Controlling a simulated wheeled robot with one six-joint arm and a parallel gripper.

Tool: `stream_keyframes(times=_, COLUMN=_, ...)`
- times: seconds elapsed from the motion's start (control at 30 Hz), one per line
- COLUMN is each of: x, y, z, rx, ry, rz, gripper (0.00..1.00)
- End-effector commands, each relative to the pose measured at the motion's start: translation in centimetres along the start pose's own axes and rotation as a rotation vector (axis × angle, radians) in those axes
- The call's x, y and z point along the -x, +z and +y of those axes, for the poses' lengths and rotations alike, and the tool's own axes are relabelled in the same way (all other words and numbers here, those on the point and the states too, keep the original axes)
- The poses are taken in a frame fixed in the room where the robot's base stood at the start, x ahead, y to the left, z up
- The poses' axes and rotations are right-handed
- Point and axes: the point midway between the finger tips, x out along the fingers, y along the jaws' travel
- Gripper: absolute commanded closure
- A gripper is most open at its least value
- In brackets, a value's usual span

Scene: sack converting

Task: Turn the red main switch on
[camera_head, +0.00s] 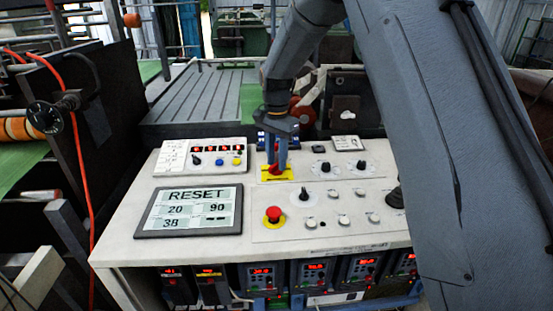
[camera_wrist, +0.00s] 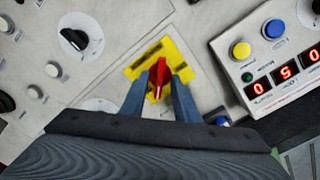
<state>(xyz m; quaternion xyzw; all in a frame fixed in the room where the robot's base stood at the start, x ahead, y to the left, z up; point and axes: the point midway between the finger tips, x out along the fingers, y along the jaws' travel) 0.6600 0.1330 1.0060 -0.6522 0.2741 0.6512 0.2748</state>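The red main switch (camera_head: 276,170) is a rotary knob on a yellow plate (camera_head: 264,178) on the sloping white control panel (camera_head: 180,237). In the wrist view the red switch (camera_wrist: 158,76) shows with its grip bar running nearly up and down the picture, on the yellow plate (camera_wrist: 181,56). My gripper (camera_head: 276,162) points down over the switch. In the wrist view my gripper (camera_wrist: 159,88) has one blue-grey finger on each side of the knob. The fingers look apart, with slim gaps beside the knob; contact is not clear. The knob's lower part is partly hidden.
A red emergency button (camera_head: 274,214) stands just in front of the switch. A black rotary knob (camera_head: 304,194) is close at the right. A display reading RESET (camera_head: 190,208) lies left, and a box with red digits and buttons (camera_head: 204,156) sits behind it.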

Motion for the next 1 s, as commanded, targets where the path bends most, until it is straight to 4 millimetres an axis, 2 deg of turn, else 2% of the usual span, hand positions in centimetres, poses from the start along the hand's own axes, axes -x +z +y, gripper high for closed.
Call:
stream_keyframes(times=0.17, x=1.0, y=-0.1, z=-0.1, rx=0.000, ry=-0.002, rz=0.001, gripper=0.72)
stream_keyframes(times=0.4, x=4.8, y=-0.1, z=-0.1, rx=0.000, ry=-0.004, rz=0.002, gripper=0.72)
stream_keyframes(times=0.6, x=7.2, y=-0.1, z=-0.1, rx=0.000, ry=-0.002, rz=0.001, gripper=0.72)
stream_keyframes(times=1.0, x=7.8, y=0.0, z=0.0, rx=0.000, ry=0.000, rz=0.000, gripper=0.72)
